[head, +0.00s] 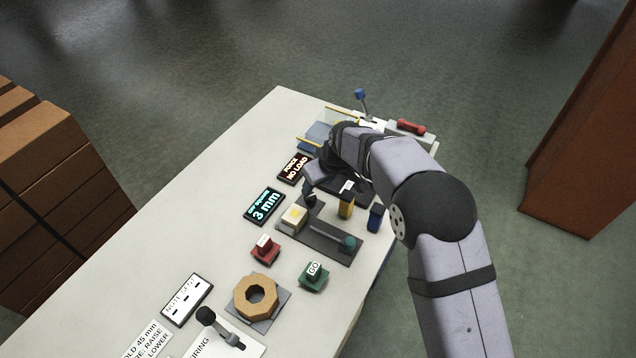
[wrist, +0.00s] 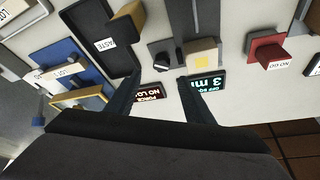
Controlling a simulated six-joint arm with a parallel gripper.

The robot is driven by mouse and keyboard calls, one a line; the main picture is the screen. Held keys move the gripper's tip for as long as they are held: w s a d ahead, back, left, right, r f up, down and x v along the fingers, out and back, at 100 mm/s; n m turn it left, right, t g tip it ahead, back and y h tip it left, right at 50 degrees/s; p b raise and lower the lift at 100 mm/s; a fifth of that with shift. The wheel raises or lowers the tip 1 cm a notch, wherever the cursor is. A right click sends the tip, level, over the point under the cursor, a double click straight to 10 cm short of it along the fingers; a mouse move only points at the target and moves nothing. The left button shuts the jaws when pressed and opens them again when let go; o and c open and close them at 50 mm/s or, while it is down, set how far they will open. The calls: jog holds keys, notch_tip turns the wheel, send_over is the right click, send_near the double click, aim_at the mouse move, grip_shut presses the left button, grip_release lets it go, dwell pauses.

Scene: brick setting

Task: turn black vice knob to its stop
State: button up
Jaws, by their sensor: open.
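The black vice knob (wrist: 163,60) with a pale mark sits on a small grey plate in the wrist view, beside a cream block with a yellow square (wrist: 203,55). In the head view the cream block (head: 294,215) lies on the dark grey vice base (head: 325,240), which carries a bar with a teal end (head: 349,242). My gripper (wrist: 158,76) is open and empty. Its two fingers point toward the knob, one on each side of it in the picture; I cannot tell the height gap. In the head view my wrist hides much of this area.
A black tray labelled WASTE (wrist: 90,35) and an ochre block (wrist: 127,20) lie close on the left. Displays read "FORCE NO LOAD" (head: 295,169) and "OFF SQUARE 3 mm" (head: 265,206). Red (head: 265,250) and green (head: 313,277) blocks stand nearby. The table's left side (head: 210,230) is clear.

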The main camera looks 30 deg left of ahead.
aim_at(310, 196)
jog(key=shift+n, duration=0.9)
jog(key=s+a+b, duration=0.1)
jog(key=s+a+f+b, duration=0.1)
jog(key=s+a, duration=0.1)
jog(key=s+a+f+b, duration=0.1)
jog(key=b, duration=0.1)
jog(key=shift+s+a, duration=0.2)
jog(key=shift+a, duration=0.1)
jog(key=shift+r+t, duration=0.2)
jog(key=shift+t, duration=0.1)
jog(key=shift+w+d+f+m+t+h+p, duration=0.15)
jog(key=shift+w+d+f+m+h+p, duration=0.15)
jog(key=shift+w+f+m, duration=0.85)
jog(key=shift+w+d+f+m+t+h+p, duration=0.25)
jog(key=shift+w+f+m, duration=0.45)
jog(key=shift+m, duration=0.75)
jog(key=shift+w+d+f+m+t+h+p, duration=0.15)
jog(key=shift+w+f+m+h+p, duration=0.15)
jog(key=shift+w+f+m, duration=0.7)
jog(key=shift+s+f+m, duration=0.1)
jog(key=shift+s+m, duration=0.15)
jog(key=shift+m, duration=0.05)
jog(key=shift+c, duration=0.3)
jog(key=c, duration=1)
